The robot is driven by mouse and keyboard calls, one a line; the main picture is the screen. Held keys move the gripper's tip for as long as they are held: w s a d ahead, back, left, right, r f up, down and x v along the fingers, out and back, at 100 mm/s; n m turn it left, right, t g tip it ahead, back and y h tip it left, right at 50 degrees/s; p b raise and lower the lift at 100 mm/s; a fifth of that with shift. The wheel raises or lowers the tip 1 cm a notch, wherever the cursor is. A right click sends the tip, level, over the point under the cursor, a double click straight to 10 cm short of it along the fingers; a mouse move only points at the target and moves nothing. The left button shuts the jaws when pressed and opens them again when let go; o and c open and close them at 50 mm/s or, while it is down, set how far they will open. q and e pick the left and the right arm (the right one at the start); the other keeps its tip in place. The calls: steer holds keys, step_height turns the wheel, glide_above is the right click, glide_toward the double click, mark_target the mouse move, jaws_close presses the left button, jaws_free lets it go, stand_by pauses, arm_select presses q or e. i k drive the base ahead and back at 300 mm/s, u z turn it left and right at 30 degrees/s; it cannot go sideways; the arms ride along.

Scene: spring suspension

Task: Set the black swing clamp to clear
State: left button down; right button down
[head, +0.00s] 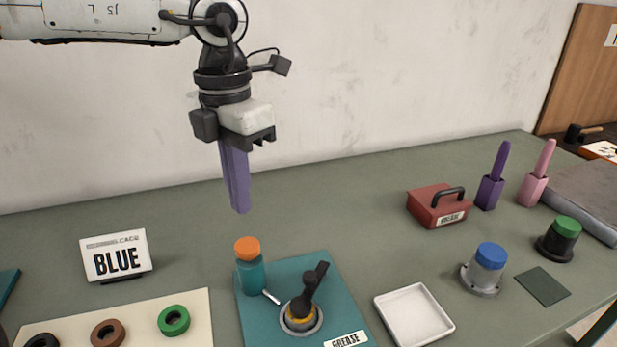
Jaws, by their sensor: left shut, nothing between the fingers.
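The black swing clamp (308,289) stands on a round grey base with a yellow ring, on the teal mat (262,318). Its black arm tilts up and to the right. My left gripper (241,211) has long purple fingers that point down and are shut with nothing between them. It hangs above the table, behind and to the left of the clamp and apart from it. My right gripper is not in view.
An orange-capped teal jar (249,266) stands left of the clamp. A white tray (414,314) lies to its right. A BLUE sign (116,256) and a board with rings (140,328) are at left. A red box (438,208) and blue-capped post (487,268) stand at right.

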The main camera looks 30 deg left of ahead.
mark_target(300, 307)
steer(key=k, duration=2)
